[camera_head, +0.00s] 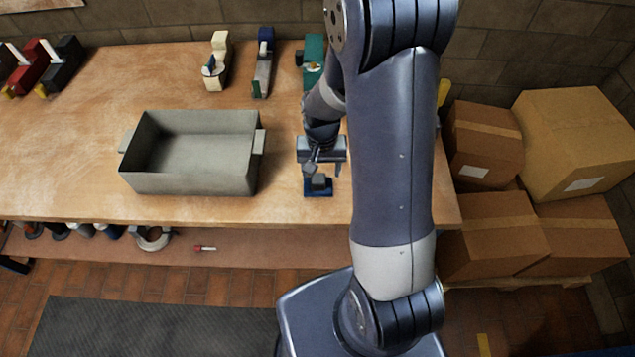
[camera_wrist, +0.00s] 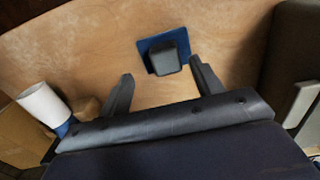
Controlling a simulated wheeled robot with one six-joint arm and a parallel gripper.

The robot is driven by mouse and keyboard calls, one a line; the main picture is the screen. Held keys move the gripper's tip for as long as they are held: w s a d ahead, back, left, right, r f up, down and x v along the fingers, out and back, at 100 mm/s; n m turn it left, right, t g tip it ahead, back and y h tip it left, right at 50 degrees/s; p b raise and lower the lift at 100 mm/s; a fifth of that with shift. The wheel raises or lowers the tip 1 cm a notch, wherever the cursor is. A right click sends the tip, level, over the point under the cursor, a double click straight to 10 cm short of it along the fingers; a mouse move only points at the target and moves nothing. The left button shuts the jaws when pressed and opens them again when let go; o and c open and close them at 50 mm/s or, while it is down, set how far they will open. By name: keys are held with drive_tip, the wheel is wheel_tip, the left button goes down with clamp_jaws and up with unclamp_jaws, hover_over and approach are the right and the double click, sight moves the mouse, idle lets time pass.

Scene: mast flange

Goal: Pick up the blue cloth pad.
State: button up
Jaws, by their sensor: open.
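The blue cloth pad (camera_head: 318,192) lies flat on the workbench, near its front edge and to the right of the grey bin. In the wrist view the pad (camera_wrist: 149,44) has a dark grey block (camera_wrist: 165,61) on its middle, covering part of it. My gripper (camera_wrist: 161,70) is open and empty. Its two fingers point toward the pad, one left and one right of the block's near side, with bare wood between. In the head view my gripper (camera_head: 314,170) is just behind and above the pad, partly hidden by its own wrist.
The grey bin (camera_head: 155,183) stands left of my gripper. Tape dispensers (camera_head: 216,62) stand along the back of the bench. Cardboard boxes (camera_head: 575,130) are stacked off the bench's right end. Bench space between bin and pad is clear. A white cylinder (camera_wrist: 42,103) shows in the wrist view.

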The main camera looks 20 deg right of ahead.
sight(318, 178)
drive_tip(key=shift+w+a+f+p, duration=0.15)
drive_tip(key=shift+f+p, duration=0.2)
drive_tip(key=shift+f, duration=0.95)
drive_tip(key=shift+w+a+f+p, duration=0.15)
drive_tip(key=shift+f+p, duration=0.15)
drive_tip(key=shift+f, duration=1)
drive_tip(key=c, duration=1.1)
